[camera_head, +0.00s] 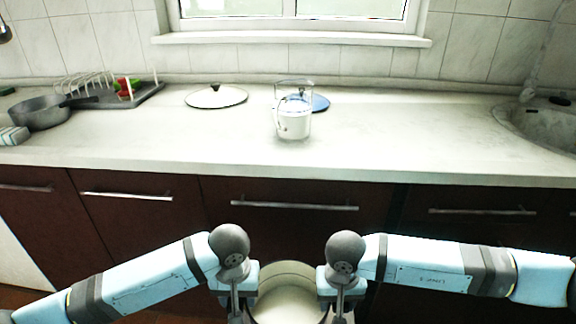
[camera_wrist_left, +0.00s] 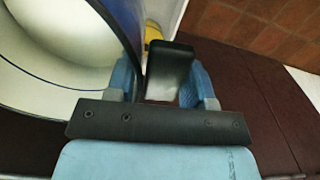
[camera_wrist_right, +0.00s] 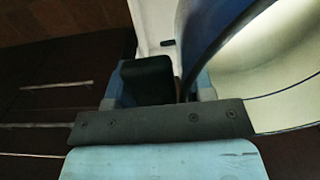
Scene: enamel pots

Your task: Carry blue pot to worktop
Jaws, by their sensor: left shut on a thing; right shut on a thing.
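The blue pot (camera_head: 288,296) is at the bottom centre of the head view, in front of the cabinets and nearer than the worktop (camera_head: 400,130). Its inside is cream and looks empty where it shows; its blue outer wall shows in the left wrist view (camera_wrist_left: 122,22) and the right wrist view (camera_wrist_right: 205,35). My left gripper (camera_head: 240,304) is shut on the pot's dark handle (camera_wrist_left: 170,72) at the left. My right gripper (camera_head: 338,304) is shut on the opposite dark handle (camera_wrist_right: 146,80). The pot's underside is hidden.
A grey pan (camera_head: 40,113) and dish rack (camera_head: 90,88) are left; a sink (camera_head: 545,122) is right. The front strip is clear.

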